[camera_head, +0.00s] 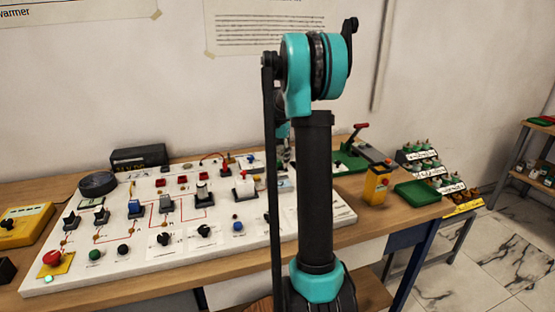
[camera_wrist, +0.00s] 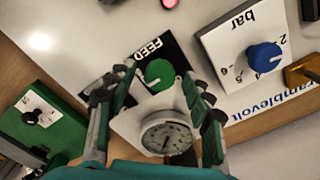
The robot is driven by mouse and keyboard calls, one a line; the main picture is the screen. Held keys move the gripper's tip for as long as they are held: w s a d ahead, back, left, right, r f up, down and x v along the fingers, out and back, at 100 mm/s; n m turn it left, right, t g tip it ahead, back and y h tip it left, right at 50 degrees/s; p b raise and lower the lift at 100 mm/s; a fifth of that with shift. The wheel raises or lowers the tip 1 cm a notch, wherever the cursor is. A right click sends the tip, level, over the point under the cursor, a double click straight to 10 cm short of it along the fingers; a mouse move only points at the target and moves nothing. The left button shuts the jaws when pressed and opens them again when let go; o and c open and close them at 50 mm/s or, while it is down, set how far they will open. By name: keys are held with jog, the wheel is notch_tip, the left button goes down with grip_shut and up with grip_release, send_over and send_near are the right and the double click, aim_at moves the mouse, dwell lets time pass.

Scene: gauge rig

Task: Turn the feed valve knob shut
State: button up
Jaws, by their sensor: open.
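My gripper (camera_wrist: 152,92) is open, with one finger on each side of the knob in the picture; I see no clear contact. A round white dial gauge (camera_wrist: 167,136) sits just below the knob, also between the fingers. In the head view my arm hides the knob and most of my gripper.
A blue knob (camera_wrist: 264,57) on a white "bar" plate is right of the fingers, and a green box (camera_wrist: 38,122) is to their left. The white panel (camera_head: 120,262) carries several switches and knobs on the wooden bench (camera_head: 370,225). A green tray (camera_head: 417,192) lies farther right.

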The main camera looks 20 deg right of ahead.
aim_at(278, 161)
notch_tip(278, 161, up, 12)
dwell(0.6)
jog(key=shift+s, duration=0.15)
